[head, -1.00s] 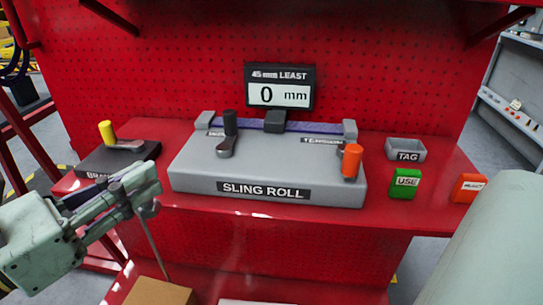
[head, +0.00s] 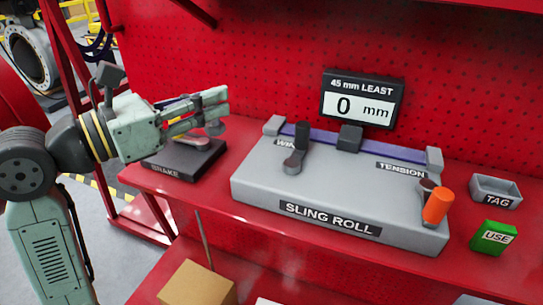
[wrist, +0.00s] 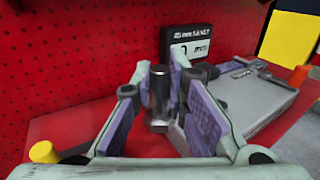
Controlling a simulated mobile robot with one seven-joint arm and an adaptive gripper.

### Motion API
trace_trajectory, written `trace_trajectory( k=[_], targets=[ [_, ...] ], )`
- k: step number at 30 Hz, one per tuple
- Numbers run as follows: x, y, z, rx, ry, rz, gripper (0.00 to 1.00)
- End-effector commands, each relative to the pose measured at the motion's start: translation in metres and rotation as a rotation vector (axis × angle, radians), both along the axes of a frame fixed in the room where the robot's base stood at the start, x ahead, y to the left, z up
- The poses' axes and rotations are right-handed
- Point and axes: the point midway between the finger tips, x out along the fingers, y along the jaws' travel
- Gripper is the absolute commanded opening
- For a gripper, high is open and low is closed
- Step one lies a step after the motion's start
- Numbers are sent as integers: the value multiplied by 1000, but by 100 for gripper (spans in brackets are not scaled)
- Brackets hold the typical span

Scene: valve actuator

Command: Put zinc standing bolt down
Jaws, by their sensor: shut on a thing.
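The zinc standing bolt (wrist: 158,95) is a grey metal cylinder with a wider lower end. It stands nearly upright in the wrist view, between the purple-padded fingers of my gripper (wrist: 160,85), which is shut on it. In the head view my gripper (head: 222,104) is at the left, in front of or above the dark brake block (head: 180,165). A rounded grey end of the bolt (head: 215,128) shows below the fingertips; the fingers hide most of it. Whether the bolt touches a surface I cannot tell.
The grey sling roll unit (head: 330,215) with levers stands on the red bench, right of my gripper. A display (head: 362,99) reads 0 mm. A tag tray (head: 495,191) and green USE block (head: 494,238) are at right. A cardboard box (head: 198,285) sits below.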

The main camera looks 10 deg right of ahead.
Motion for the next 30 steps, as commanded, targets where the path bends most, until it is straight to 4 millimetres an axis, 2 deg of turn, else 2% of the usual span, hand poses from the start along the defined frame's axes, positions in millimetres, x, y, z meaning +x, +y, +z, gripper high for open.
trace_trajectory(
  k=[9, 14, 21, 24, 30],
  targets=[
    [0, 0, -45, -4, 4, -1, 0],
    [0, 0, -59, -2, 2, -1, 0],
    [0, 0, -90, -4, 4, 0, 0],
    [-1, -1, -98, -2, 2, -1, 0],
    [-1, -1, -100, 0, 0, -1, 0]
  ],
)
